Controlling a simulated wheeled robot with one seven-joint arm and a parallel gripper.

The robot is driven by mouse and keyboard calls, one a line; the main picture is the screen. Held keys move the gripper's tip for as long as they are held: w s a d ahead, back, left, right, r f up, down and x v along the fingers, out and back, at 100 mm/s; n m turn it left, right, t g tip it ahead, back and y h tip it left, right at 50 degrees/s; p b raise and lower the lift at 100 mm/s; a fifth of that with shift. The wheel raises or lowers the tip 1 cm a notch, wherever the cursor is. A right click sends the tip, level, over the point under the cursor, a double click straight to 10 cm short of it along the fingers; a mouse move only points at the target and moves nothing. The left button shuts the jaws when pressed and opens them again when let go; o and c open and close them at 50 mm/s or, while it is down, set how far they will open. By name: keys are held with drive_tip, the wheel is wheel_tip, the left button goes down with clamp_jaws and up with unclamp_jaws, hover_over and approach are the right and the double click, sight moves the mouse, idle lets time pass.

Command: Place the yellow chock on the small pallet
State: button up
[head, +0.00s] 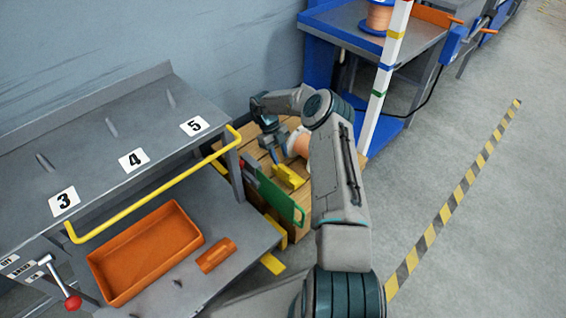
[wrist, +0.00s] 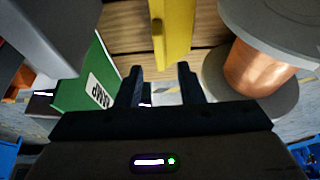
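The yellow chock (head: 290,177) appears to rest on the wooden slats of the small pallet (head: 257,157), near the green panel. In the wrist view the chock (wrist: 172,35) stands out just beyond my fingertips, over the pallet's boards (wrist: 130,28). My gripper (head: 277,158) is above the pallet, right beside the chock. In the wrist view my gripper (wrist: 160,72) has its two fingers apart, with no object clamped between them. Whether a fingertip touches the chock is hard to tell.
A green panel (head: 279,196) stands along the pallet's left side. A copper spool (wrist: 258,68) stands right of the chock. A grey workbench (head: 110,125) with a yellow rail (head: 160,190) is left. An orange tray (head: 145,255) lies on its lower shelf. Floor at right is clear.

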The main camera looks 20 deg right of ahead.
drive_tip(key=w+a+r+n+t+h, duration=0.1)
drive_tip(key=w+r+n+t, duration=0.2)
drive_tip(key=r, duration=0.4)
drive_tip(key=w+r+n+t+h+p, duration=0.1)
drive_tip(key=w+r+t+h, duration=0.1)
drive_tip(key=w+r+t, duration=0.35)
drive_tip(key=w+a+r+n+t+h, duration=0.1)
drive_tip(key=w+r+n, duration=0.3)
drive_tip(key=r, duration=0.5)
drive_tip(key=a+r+n+t+y, duration=0.4)
drive_tip(key=a+r+n+t, duration=0.5)
drive_tip(key=r, duration=0.5)
drive_tip(key=s+a+r+n+g+y, duration=0.2)
drive_tip(key=s+a+n, duration=0.2)
drive_tip(key=s, duration=0.4)
drive_tip(key=s+a+r+n+g+y, duration=0.1)
drive_tip(key=s+a+n+g+y, duration=0.3)
drive_tip(key=s, duration=0.4)
drive_tip(key=s+d+f+n+g+h, duration=0.1)
drive_tip(key=s+d+f+n+g, duration=0.1)
drive_tip(key=s, duration=0.8)
drive_tip(key=s+d+f+n+g+h, duration=0.1)
drive_tip(key=s+d+n+g, duration=0.1)
drive_tip(key=s, duration=0.8)
drive_tip(key=s+d+f+n+g+h, duration=0.2)
drive_tip(key=s+d+g, duration=0.1)
drive_tip(key=s, duration=0.8)
drive_tip(key=shift+f+n, duration=0.3)
drive_tip(key=shift+n, duration=0.1)
